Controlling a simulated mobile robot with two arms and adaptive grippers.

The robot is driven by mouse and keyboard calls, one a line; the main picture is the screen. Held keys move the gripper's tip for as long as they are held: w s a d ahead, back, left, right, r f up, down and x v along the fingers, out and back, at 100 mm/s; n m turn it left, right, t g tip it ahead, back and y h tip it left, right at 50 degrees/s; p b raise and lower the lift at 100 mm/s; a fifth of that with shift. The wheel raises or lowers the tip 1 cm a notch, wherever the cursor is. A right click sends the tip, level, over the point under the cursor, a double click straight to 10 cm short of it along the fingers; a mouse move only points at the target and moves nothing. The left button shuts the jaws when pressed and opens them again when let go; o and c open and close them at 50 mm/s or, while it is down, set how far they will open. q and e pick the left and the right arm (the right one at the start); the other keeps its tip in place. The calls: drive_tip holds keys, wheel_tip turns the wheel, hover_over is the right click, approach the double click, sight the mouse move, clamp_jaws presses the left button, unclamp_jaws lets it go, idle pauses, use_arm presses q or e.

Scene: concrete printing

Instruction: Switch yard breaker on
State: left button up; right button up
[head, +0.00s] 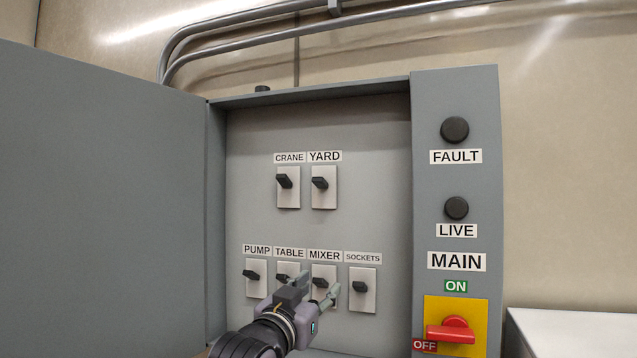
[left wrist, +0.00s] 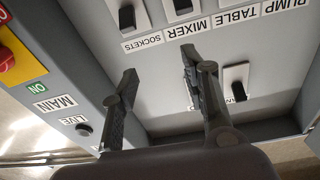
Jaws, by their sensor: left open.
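The yard breaker (head: 330,198) is a pale plate with a black lever in the upper row of the open cabinet, under its YARD label (head: 324,156). Its lever sticks out toward the left; its on or off state is not marked. My left gripper (head: 319,284) is open and empty, below the yard breaker and in front of the table and mixer breakers. In the left wrist view, turned upside down, the left gripper (left wrist: 158,64) has its fingers spread; one finger covers most of what seems the yard breaker. My right gripper is not in view.
The crane breaker (head: 288,200) is just left of the yard one. Pump (head: 256,287) and sockets (head: 363,299) breakers flank the lower row. The open cabinet door (head: 110,200) bounds the left; the main panel, with red main switch (head: 451,332) and dark lamps, bounds the right.

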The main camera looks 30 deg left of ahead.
use_arm(q)
drive_tip(key=s+a+r+n+t+y, duration=0.1)
drive_tip(key=s+a+r, duration=0.1)
drive_tip(key=r, duration=0.5)
drive_tip(key=s+a+r+n+t+y, duration=0.1)
drive_tip(key=s+r+t, duration=0.1)
drive_tip(key=r, duration=0.4)
drive_tip(key=p, duration=0.9)
approach(317, 183)
drive_tip(key=x, duration=0.9)
drive_tip(key=shift+w+r, duration=0.3)
drive_tip(key=shift+w+a+m, duration=0.1)
drive_tip(key=shift+w+m, duration=0.2)
drive_tip(key=shift+w, duration=0.15)
drive_tip(key=shift+c, duration=0.4)
clamp_jaws()
